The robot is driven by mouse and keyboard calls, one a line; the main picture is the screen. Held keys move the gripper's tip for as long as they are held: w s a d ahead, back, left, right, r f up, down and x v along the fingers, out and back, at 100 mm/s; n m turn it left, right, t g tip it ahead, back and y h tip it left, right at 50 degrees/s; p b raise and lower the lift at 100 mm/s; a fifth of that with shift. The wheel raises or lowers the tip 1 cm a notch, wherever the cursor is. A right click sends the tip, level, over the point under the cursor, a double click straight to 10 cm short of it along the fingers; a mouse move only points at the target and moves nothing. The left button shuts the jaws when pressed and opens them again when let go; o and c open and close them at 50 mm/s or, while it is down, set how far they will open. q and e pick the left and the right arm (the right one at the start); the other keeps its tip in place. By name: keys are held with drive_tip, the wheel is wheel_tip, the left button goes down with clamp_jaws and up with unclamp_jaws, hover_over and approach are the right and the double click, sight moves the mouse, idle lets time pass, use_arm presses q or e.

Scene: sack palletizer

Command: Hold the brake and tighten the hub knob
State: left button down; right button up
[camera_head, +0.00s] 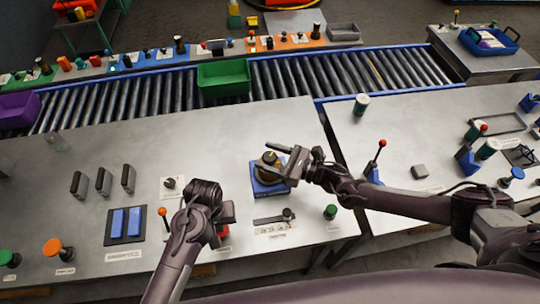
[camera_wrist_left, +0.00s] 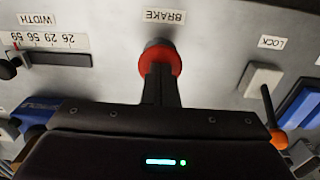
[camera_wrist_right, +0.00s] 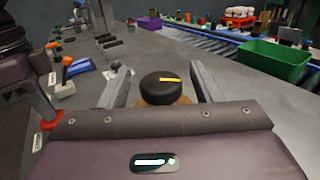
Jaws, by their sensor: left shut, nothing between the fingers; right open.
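The hub knob is a black round knob with a yellow mark (camera_wrist_right: 160,92); in the head view it sits on top of a blue block (camera_head: 268,187). My right gripper (camera_head: 290,162) is open, and in the right wrist view its fingers stand on either side of the knob, with gaps showing. The brake is a red round button (camera_wrist_left: 160,57) beside the BRAKE label (camera_wrist_left: 164,17). My left gripper (camera_wrist_left: 160,85) is shut, its fingertips at the red button; whether they press it is unclear. In the head view the arm mostly hides the brake.
The WIDTH slider (camera_wrist_left: 58,58) and LOCK switch (camera_wrist_left: 262,78) flank the brake. An orange-tipped lever (camera_head: 163,213) stands left of my left gripper, a green knob (camera_head: 330,211) to its right. A green bin (camera_head: 223,78) sits on the roller conveyor behind the table.

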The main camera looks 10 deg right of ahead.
drive_tip(key=c, duration=1)
drive_tip(key=shift+m+t, duration=0.3)
drive_tip(key=shift+t, duration=0.1)
drive_tip(key=m+t+h, duration=0.4)
drive_tip(key=h, duration=0.1)
drive_tip(key=shift+s+a, duration=0.1)
drive_tip(key=shift+a, duration=0.05)
drive_tip(key=shift+m+t+h, duration=0.75)
drive_tip(key=shift+m+h, duration=0.4)
drive_tip(key=shift+h, duration=0.5)
drive_tip(key=shift+m+t+h, duration=0.75)
drive_tip(key=shift+m+h, duration=0.4)
drive_tip(key=shift+h, duration=0.8)
